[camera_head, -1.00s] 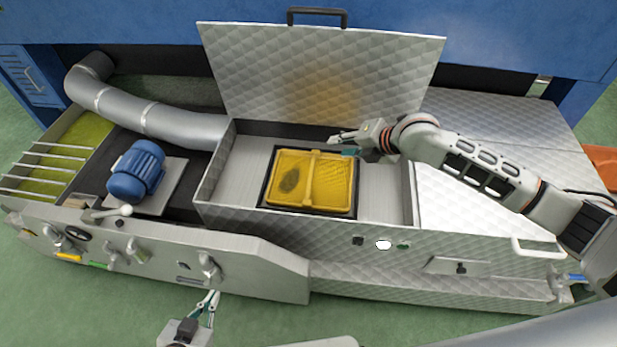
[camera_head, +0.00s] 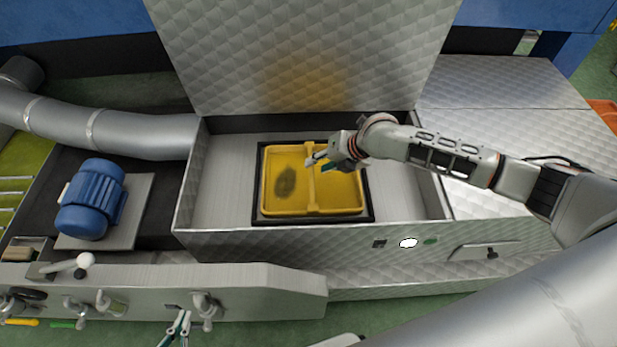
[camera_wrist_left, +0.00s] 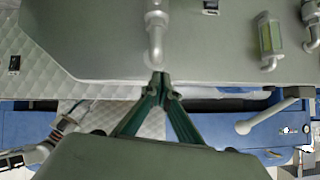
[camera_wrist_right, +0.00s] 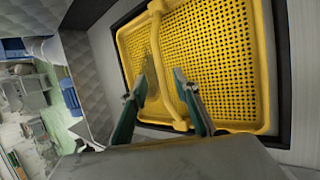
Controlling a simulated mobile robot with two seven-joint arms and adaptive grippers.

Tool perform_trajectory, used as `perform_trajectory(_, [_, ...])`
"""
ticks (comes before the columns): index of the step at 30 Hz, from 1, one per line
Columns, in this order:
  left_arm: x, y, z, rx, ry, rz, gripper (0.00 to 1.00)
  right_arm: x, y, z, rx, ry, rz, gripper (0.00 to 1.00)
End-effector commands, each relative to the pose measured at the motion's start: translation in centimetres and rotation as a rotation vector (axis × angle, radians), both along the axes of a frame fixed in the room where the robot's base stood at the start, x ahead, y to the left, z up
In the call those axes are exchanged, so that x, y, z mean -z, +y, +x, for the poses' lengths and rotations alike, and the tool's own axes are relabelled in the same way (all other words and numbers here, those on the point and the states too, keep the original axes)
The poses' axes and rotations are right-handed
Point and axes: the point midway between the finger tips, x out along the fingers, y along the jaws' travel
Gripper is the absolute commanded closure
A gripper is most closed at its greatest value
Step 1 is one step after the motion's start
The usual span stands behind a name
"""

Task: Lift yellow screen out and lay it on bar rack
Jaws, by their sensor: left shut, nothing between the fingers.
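The yellow screen (camera_head: 338,192) lies flat in a dark frame inside the open steel box, with a dark patch on its left half and a raised bar across its middle. It also shows in the right wrist view (camera_wrist_right: 215,55), perforated. My right gripper (camera_head: 316,163) is above the screen; its open, empty fingers (camera_wrist_right: 159,82) point at the middle bar, which appears between them. Whether they touch it I cannot tell. The bar rack (camera_head: 14,193) is partly cut off at the left edge. My left gripper (camera_head: 180,322) is shut and empty in front of the machine's front panel.
The box's lid (camera_head: 300,60) stands open behind the screen. A blue motor (camera_head: 92,200) and a grey pipe (camera_head: 140,135) lie between the box and the bar rack. Valves and a lever (camera_head: 78,265) stick out along the front panel. The box's front wall (camera_head: 300,240) stands before the screen.

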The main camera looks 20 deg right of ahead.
Motion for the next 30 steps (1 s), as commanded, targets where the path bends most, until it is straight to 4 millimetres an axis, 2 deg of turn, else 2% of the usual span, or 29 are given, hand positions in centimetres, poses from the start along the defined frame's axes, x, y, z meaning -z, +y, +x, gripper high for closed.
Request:
perform_trajectory(9, [1.3,-0.4,-0.7,0.009,0.020,-0.005,1.00,4.0,1.4,1.8,0.000,0.007,0.001,0.70])
perform_trajectory(20, [-0.2,-0.5,0.6,0.013,-0.015,-0.008,1.00,4.3,1.7,2.4,0.000,0.000,0.000,0.70])
perform_trajectory(24, [-0.2,-0.5,0.7,0.012,-0.016,-0.009,1.00,4.3,1.7,2.4,0.000,0.000,0.000,1.00])
perform_trajectory(30, [0.1,-0.5,0.5,0.012,-0.010,-0.009,1.00,4.1,1.8,2.5,0.000,-0.002,0.004,1.00])
